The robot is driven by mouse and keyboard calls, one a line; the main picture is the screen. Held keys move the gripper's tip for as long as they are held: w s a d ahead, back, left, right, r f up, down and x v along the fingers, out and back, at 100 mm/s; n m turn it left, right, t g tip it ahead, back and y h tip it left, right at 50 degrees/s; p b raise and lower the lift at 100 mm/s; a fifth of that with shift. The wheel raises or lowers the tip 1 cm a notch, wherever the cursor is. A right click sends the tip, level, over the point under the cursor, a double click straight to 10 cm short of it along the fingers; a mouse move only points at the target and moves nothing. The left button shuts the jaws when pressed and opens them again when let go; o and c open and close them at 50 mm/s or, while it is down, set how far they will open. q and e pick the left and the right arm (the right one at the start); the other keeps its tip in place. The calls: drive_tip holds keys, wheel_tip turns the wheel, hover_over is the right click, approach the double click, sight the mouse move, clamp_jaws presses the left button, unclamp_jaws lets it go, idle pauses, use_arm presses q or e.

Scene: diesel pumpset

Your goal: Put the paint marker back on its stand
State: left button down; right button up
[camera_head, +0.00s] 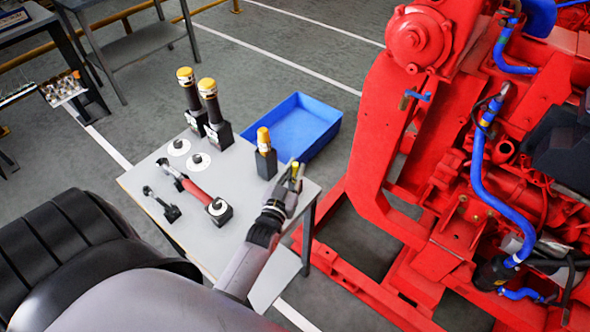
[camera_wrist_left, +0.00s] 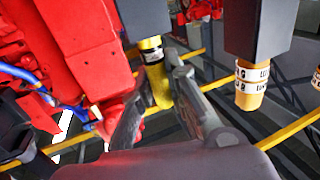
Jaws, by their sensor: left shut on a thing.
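The paint marker (camera_head: 295,170), yellow with a dark band, is between the fingers of my left gripper (camera_head: 287,186) over the right end of the grey table (camera_head: 232,176). In the left wrist view, the fingers (camera_wrist_left: 158,100) are shut on the yellow marker (camera_wrist_left: 159,84). A dark block (camera_wrist_left: 143,17) meets the marker's end in that view. I cannot tell whether this block is its stand or whether the marker is seated in it. My right gripper is not in view.
A dark block with a yellow, white-banded top (camera_head: 264,142) stands close left of the gripper. Two tall black, yellow-topped tools (camera_head: 210,100) stand further back. A red-handled tool (camera_head: 198,193) lies on the table. A blue bin (camera_head: 305,125) is behind; the red pumpset (camera_head: 385,140) is right.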

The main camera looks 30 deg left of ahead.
use_arm(q)
drive_tip(key=c, duration=1.5)
unclamp_jaws()
drive_tip(key=v, duration=1.2)
